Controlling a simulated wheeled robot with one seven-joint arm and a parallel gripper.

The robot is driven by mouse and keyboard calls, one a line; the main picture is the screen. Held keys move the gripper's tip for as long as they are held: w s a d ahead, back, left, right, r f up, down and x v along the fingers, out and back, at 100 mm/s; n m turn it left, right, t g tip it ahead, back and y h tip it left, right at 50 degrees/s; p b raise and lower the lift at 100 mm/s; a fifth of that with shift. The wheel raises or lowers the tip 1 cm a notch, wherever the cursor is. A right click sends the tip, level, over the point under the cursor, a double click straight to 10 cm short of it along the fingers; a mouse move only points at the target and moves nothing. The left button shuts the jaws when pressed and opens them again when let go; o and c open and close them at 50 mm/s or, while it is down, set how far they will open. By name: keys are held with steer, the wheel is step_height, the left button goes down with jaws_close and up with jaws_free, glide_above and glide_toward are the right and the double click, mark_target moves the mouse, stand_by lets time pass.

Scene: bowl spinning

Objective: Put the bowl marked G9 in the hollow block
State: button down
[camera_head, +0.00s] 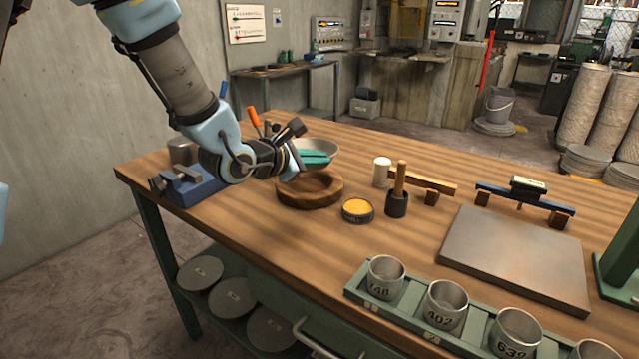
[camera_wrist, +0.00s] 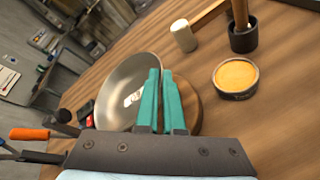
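A grey metal bowl (camera_head: 320,145) is held at its rim between the teal fingers of my gripper (camera_head: 314,158). In the wrist view the bowl (camera_wrist: 120,90) is left of the fingers (camera_wrist: 160,100), its inside showing a white label too small to read. The two fingers are close together with the bowl's wall seemingly between them. The hollow block (camera_head: 308,201), a round brown wooden piece with a dished top, sits on the bench just below the gripper. In the wrist view the block (camera_wrist: 193,103) is partly hidden behind the fingers. The bowl appears raised above the bench, behind the block.
A tin of yellow paste (camera_head: 358,208), a mallet in a dark cup (camera_head: 397,204) and a white-headed hammer (camera_head: 383,172) stand right of the block. A blue vise (camera_head: 195,188) is left. A flat grey plate (camera_head: 515,255) and a green tray of numbered cups (camera_head: 410,313) are nearer right.

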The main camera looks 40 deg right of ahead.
mark_target(318, 195)
steer(key=shift+f, duration=3.1)
steer(key=shift+f, duration=0.1)
steer(key=c, duration=1.3)
jaws_free()
steer(key=v, duration=1)
steer(key=shift+a+r+p, duration=0.1)
steer(key=shift+r+p, duration=0.2)
steer(key=shift+p, duration=0.1)
steer(key=shift+p+v, duration=0.7)
steer(key=shift+v, duration=0.15)
steer(key=shift+f, duration=0.25)
